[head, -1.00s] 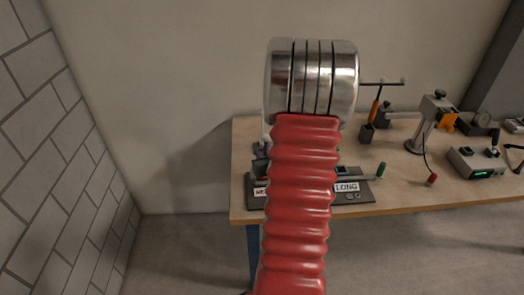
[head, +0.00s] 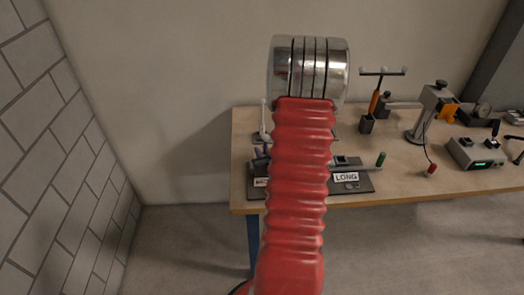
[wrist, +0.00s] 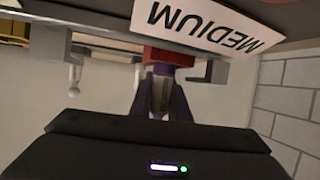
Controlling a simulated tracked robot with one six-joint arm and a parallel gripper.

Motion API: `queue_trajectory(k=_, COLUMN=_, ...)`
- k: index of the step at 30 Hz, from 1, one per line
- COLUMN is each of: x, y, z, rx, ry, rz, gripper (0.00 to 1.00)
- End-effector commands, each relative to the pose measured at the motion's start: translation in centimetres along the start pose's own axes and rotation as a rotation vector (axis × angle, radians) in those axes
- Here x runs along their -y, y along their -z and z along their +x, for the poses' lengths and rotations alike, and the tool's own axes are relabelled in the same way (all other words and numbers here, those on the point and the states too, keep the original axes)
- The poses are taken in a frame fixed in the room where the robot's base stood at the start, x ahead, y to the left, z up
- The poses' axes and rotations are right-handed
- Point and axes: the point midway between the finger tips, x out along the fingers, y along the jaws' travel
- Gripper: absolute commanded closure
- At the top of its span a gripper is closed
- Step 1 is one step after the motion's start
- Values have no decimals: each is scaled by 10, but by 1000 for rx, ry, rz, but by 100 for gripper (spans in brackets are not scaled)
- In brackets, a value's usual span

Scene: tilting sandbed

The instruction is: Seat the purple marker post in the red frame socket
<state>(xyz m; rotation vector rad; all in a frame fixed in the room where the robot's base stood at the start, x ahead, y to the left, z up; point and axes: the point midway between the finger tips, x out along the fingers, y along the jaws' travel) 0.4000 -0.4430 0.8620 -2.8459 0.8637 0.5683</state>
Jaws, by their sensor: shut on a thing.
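In the wrist view my gripper (wrist: 160,98) is shut on the purple marker post (wrist: 163,70).
In the head view the dark board with a LONG label (head: 346,177) lies at the bench's (head: 412,195) front left. A green-topped handle (head: 381,159), a red-tipped cable (head: 431,170), a stand (head: 427,115) and a meter box (head: 477,154) are to the right.

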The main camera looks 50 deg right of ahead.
Motion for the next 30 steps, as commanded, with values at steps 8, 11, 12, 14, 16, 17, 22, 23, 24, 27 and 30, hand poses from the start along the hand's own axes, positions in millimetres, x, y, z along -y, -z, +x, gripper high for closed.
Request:
queue_trajectory(k=8, x=0, y=0, z=0, rx=-1, ry=0, rz=0, gripper=83)
queue_trajectory(k=11, x=0, y=0, z=0, rx=0, ry=0, rz=0, gripper=76)
queue_trajectory(k=12, x=0, y=0, z=0, rx=0, ry=0, rz=0, gripper=73)
queue_trajectory(k=14, x=0, y=0, z=0, rx=0, ry=0, rz=0, gripper=69)
queue_trajectory(k=16, x=0, y=0, z=0, rx=0, ry=0, rz=0, gripper=64)
queue_trajectory(k=17, x=0, y=0, z=0, rx=0, ry=0, rz=0, gripper=62)
queue_trajectory(k=22, x=0, y=0, z=0, rx=0, ry=0, rz=0, gripper=62)
queue_trajectory(k=23, x=0, y=0, z=0, rx=0, ry=0, rz=0, gripper=62)
queue_trajectory(k=24, x=0, y=0, z=0, rx=0, ry=0, rz=0, gripper=62)
queue_trajectory(k=27, x=0, y=0, z=-3, rx=0, ry=-1, rz=0, gripper=62)
queue_trajectory(k=30, x=-1, y=1, z=-10, rx=-1, ry=-1, rz=0, gripper=62)
